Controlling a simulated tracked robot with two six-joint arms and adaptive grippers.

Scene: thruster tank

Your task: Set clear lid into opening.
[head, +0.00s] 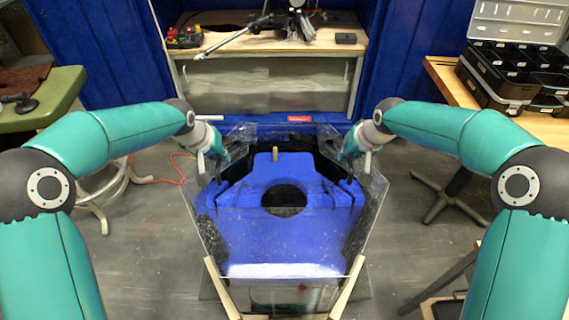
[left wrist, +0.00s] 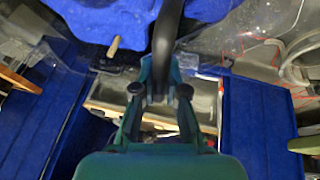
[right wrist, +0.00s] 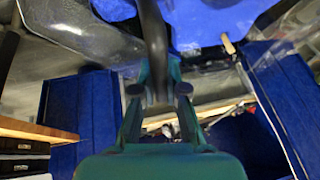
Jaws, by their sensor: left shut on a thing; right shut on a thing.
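The clear lid (head: 290,222) shows in the head view as a transparent sheet with faint edges, over a blue body (head: 285,246). The blue body has a round dark opening (head: 284,199) in its middle. My left gripper (head: 222,158) is at the far left of the clear parts, and my right gripper (head: 344,158) is at the far right. In the left wrist view, the fingers (left wrist: 160,92) are shut on a dark curved bar (left wrist: 165,40). In the right wrist view, the fingers (right wrist: 160,94) are shut on a similar bar (right wrist: 152,40). I cannot tell exactly where lid and tank walls meet.
A wooden peg (head: 275,154) stands up at the back of the blue body. A workbench (head: 270,42) with tools is behind. A green-topped stool (head: 50,100) is at left, and a table with black organizer boxes (head: 495,80) at right. Grey floor (head: 140,240) is clear at left.

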